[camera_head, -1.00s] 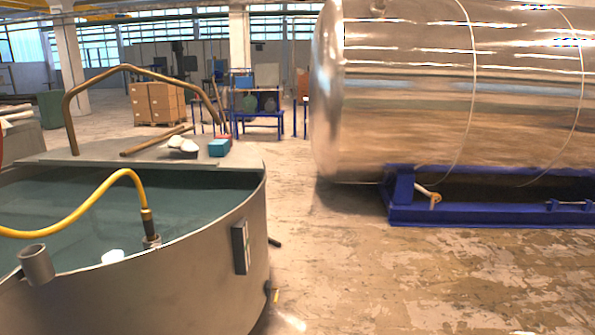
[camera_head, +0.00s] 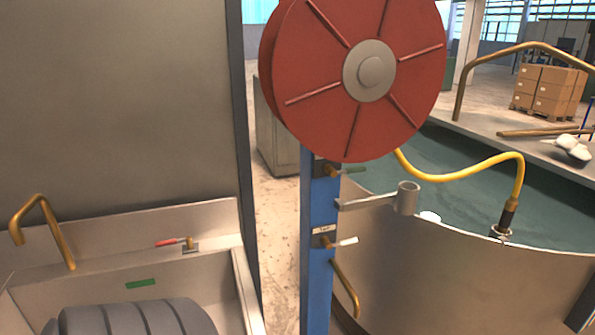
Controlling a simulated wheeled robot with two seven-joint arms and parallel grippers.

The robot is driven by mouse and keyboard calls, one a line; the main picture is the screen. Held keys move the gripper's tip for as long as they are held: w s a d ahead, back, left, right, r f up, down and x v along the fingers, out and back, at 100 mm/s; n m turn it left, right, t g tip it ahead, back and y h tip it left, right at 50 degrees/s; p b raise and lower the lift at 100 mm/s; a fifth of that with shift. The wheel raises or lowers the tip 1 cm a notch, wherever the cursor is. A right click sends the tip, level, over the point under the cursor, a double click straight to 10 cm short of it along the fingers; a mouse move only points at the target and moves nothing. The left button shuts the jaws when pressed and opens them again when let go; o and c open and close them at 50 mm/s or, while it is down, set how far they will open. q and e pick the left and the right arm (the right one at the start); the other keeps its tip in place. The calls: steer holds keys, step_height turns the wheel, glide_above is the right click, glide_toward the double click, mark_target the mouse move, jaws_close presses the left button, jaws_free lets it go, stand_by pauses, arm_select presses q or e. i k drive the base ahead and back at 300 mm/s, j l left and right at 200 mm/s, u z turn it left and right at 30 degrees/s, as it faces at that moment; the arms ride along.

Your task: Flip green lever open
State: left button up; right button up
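A small green lever (camera_head: 350,170) on a brass valve (camera_head: 331,171) sits on the blue post (camera_head: 320,220), just below the red hose reel (camera_head: 365,75). It points to the right, roughly level. A white lever (camera_head: 348,241) is on a second valve lower on the same post, with a brass pipe (camera_head: 347,289) bending down below it. A red lever (camera_head: 172,242) is on a valve at the back of the steel sink at left. Neither gripper shows in the head view.
A steel sink (camera_head: 240,290) is at left, holding a grey ribbed object (camera_head: 130,318). A narrow strip of floor lies between sink and post.

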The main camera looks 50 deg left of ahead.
mark_target(328, 169)
steer(key=u, duration=1.35)
